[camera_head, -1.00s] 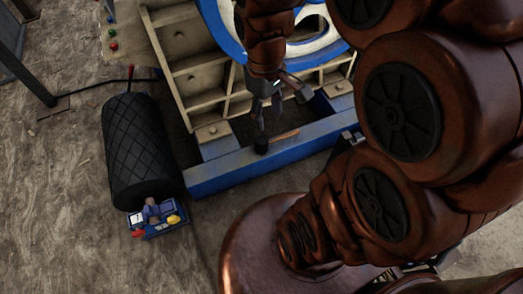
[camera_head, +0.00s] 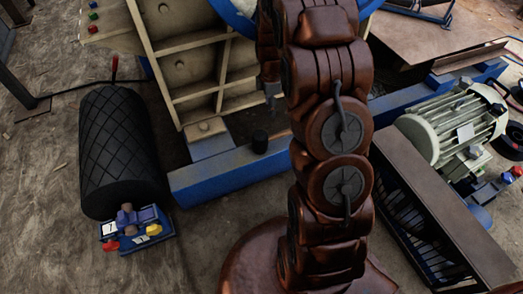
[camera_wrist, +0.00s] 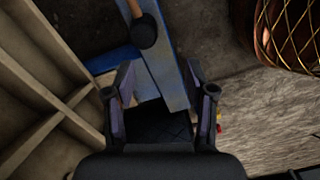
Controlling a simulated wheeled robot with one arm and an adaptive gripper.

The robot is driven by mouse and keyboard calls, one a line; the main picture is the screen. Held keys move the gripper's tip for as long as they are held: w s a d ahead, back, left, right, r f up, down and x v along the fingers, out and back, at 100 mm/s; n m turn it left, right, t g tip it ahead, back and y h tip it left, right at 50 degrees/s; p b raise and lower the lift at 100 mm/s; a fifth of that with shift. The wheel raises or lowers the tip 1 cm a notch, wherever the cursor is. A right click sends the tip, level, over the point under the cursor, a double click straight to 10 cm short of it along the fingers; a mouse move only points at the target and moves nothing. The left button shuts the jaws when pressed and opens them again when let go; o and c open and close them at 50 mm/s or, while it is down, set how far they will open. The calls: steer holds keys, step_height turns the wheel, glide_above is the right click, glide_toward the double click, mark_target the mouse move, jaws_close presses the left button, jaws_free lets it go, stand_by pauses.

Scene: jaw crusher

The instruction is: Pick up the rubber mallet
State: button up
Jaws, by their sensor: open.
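In the head view my gripper (camera_head: 271,97) is mostly hidden by my arm.
A black patterned roller (camera_head: 125,150) stands left of the beam, with a small blue tray of coloured parts (camera_head: 140,235) in front. A beige ribbed frame (camera_head: 190,70) rises behind the beam. A pale motor (camera_head: 445,130) and brown guard (camera_head: 450,220) stand at the right.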

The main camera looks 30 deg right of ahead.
mark_target(277, 134)
steer(key=w+d+f+n+b, duration=0.1)
steer(key=d+f+b, duration=0.1)
steer(key=f, duration=0.4)
steer(key=w+d+f+n+b, duration=0.1)
steer(key=d+f+b, duration=0.1)
steer(key=f, duration=0.4)
steer(key=w+d+f+n+b, duration=0.1)
steer(key=w+d+f+b, duration=0.1)
steer(key=f, duration=0.3)
steer(key=shift+f, duration=0.4)
steer(key=shift+s+d+f+b, duration=0.1)
steer(key=shift+f+b, duration=0.95)
steer(key=shift+f, duration=0.85)
steer(key=shift+s+f+b, duration=0.1)
steer(key=shift+f+b, duration=0.9)
steer(key=shift+f, duration=0.85)
steer(key=shift+r, duration=0.1)
jaws_close()
